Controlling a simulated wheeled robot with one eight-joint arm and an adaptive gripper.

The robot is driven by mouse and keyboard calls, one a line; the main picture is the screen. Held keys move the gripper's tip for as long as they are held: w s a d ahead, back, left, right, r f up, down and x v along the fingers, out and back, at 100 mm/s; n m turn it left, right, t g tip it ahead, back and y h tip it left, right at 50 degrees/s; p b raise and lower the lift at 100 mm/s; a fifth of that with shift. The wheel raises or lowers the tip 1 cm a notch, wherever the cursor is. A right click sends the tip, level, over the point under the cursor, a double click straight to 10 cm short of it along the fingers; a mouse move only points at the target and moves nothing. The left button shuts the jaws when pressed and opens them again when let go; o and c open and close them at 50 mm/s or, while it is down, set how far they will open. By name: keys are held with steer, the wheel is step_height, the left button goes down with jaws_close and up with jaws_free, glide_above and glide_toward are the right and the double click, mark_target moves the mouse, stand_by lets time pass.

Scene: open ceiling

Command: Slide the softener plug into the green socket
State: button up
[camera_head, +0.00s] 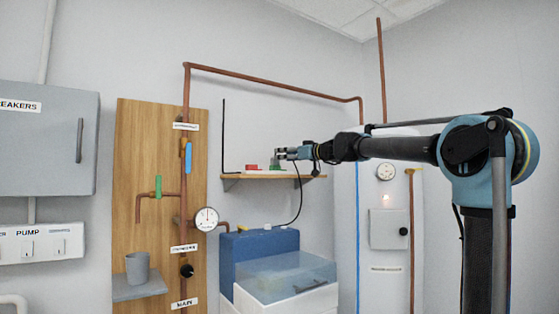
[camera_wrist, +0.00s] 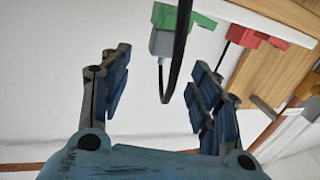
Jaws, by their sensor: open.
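The green socket (camera_wrist: 183,17) shows at the top of the wrist view, and on the wall shelf in the head view (camera_head: 275,168). A grey block (camera_wrist: 162,43), which looks like the softener plug, is against the green socket, with a black cable (camera_wrist: 177,55) running from it. I cannot tell how deep it sits in the socket. My gripper (camera_wrist: 158,68) is open, its fingers apart with the plug just beyond their tips and the cable passing between them. In the head view my gripper (camera_head: 282,154) is at the shelf beside the green socket.
A red socket (camera_wrist: 256,37) sits beside the green one on the wooden shelf (camera_head: 240,177). The cable hangs down toward the blue softener unit (camera_head: 255,245) below. A wooden board with copper pipes (camera_head: 187,100) and a gauge (camera_head: 206,218) stands left.

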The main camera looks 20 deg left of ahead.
steer(key=v, duration=0.6)
steer(key=shift+d, duration=0.1)
stand_by(0.3)
steer(key=s+d+f+m+g+h, duration=0.1)
steer(key=s+d+f+m+h, duration=0.3)
steer(key=s+d+f, duration=0.8)
steer(key=s+d+f+m+g+h, duration=0.2)
steer(key=s+d+f+m+h, duration=0.2)
steer(key=f, duration=2.4)
steer(key=s+d+f+m+g+h, duration=0.2)
steer(key=s+d+f+h, duration=0.6)
steer(key=s+d+f, duration=1.3)
steer(key=d+m, duration=0.2)
steer(key=d, duration=0.2)
steer(key=shift+d+m, duration=0.2)
steer(key=shift+m, duration=0.2)
steer(key=shift+w+f+g, duration=0.15)
steer(key=shift+w+g, duration=0.15)
steer(key=shift+w, duration=0.15)
